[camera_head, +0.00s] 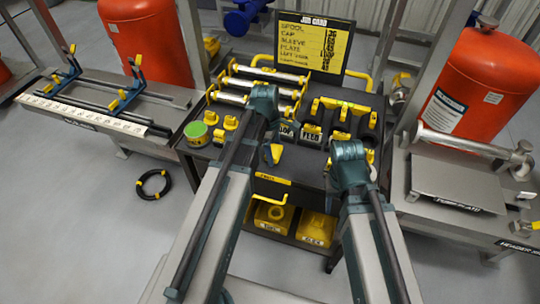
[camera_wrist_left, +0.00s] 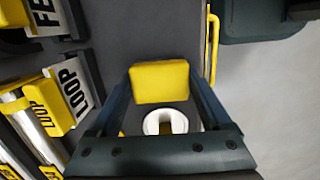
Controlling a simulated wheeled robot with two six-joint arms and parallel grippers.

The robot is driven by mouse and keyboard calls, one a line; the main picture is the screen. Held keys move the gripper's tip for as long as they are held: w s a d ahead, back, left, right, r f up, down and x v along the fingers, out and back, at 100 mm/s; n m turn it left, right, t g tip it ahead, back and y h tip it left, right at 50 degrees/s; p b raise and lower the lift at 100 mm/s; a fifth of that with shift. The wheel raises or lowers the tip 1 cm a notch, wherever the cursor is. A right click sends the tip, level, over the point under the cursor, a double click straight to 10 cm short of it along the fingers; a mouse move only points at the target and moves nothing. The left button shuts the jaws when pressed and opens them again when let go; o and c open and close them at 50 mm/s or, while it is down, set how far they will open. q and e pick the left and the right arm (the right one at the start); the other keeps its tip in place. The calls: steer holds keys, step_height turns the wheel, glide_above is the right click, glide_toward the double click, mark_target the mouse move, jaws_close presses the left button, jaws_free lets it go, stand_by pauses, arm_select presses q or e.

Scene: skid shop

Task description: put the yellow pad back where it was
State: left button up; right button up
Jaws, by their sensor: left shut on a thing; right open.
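The yellow pad (camera_wrist_left: 160,82) is a plain block with rounded corners. It sits between the two fingers of my left gripper (camera_wrist_left: 160,100), which is shut on it. In the head view the pad (camera_head: 276,153) shows beside my left gripper (camera_head: 270,150), above the front of the dark tool cart (camera_head: 310,188). My right gripper (camera_head: 356,180) is over the cart's right side. It is open and empty, with its fingers mostly hidden by my arm. I cannot tell which spot on the cart is the pad's own.
The cart holds yellow-ended bars (camera_head: 257,73), labelled blocks and a green-topped tin (camera_head: 197,132). A job card board (camera_head: 315,45) stands behind. A white ring (camera_wrist_left: 165,122) lies near the pad in the wrist view. Steel benches (camera_head: 455,180) flank the cart.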

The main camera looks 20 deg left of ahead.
arm_select(q)
steer(key=shift+f, duration=0.65)
steer(key=shift+r, duration=0.2)
arm_select(e)
steer(key=shift+a+f, duration=0.2)
steer(key=shift+f, duration=0.3)
arm_select(q)
steer(key=o, duration=1.1)
steer(key=shift+f, duration=0.2)
arm_select(e)
steer(key=shift+f, duration=0.15)
arm_select(q)
steer(key=shift+r, duration=0.1)
